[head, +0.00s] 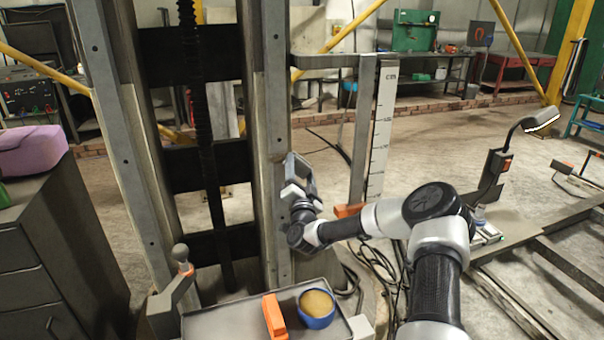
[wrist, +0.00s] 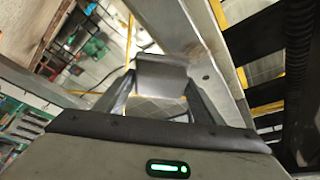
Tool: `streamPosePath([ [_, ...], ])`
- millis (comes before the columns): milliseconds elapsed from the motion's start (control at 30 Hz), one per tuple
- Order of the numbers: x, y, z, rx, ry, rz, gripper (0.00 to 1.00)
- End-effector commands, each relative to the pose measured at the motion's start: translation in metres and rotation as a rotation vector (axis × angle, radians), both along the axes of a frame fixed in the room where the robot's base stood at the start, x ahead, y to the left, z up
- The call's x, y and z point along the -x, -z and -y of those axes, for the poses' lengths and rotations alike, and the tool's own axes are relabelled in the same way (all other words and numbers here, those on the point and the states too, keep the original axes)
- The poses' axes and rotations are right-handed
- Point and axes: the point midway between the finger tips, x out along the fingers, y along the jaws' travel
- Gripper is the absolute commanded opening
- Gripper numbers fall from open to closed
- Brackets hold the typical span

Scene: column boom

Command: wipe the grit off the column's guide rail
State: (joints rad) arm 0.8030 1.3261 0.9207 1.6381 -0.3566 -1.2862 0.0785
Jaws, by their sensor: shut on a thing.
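The column's guide rails are tall grey steel uprights. The right guide rail (head: 277,120) stands beside my gripper (head: 297,172), and the left guide rail (head: 122,130) is farther off. My gripper is shut on a grey block-like pad (wrist: 161,77), which sits between its fingers in the wrist view. In the head view the gripper is at the right rail's face, at mid-height. The rail also runs diagonally past the pad in the wrist view (wrist: 205,62). I cannot tell whether the pad touches the rail. I cannot make out grit on it at this size.
A tray (head: 215,325) below holds an orange block (head: 274,316) and a blue bowl (head: 317,318) with tan contents. A ball-topped lever (head: 180,262) stands left of it. A centimetre scale (head: 382,130) stands right of the column. Cables (head: 375,265) lie on the floor.

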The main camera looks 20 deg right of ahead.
Motion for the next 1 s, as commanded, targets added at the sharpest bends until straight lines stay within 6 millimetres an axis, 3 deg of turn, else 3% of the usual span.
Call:
streamPosePath([
  [1000,-0.0095,0.0005,0.0002,0.001,0.000,0.001,0.44],
])
